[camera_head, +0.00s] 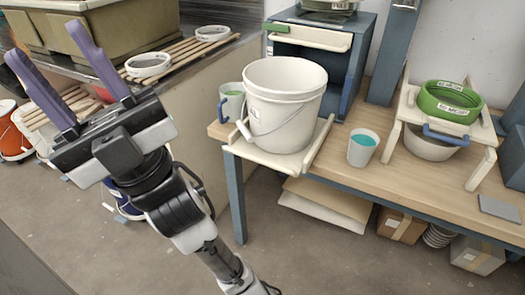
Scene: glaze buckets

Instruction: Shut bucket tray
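A cream tray (257,157) sits on the wooden table (345,165) at its left end. Its front edge reaches out past the table's front edge. A large white bucket (284,105) with a wire handle stands upright on it and hides most of its surface. My gripper (45,42) is at the upper left, with its two purple fingers spread wide apart and nothing seen between them. It is well to the left of the tray and bucket, apart from both.
A blue-handled mug (231,103) stands left of the bucket; a cup of teal liquid (363,148) stands right of it. A blue cabinet (355,60) with a cream drawer (310,37) is behind. A rack (476,130) holds a green ring (450,101). Floor before the table is clear.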

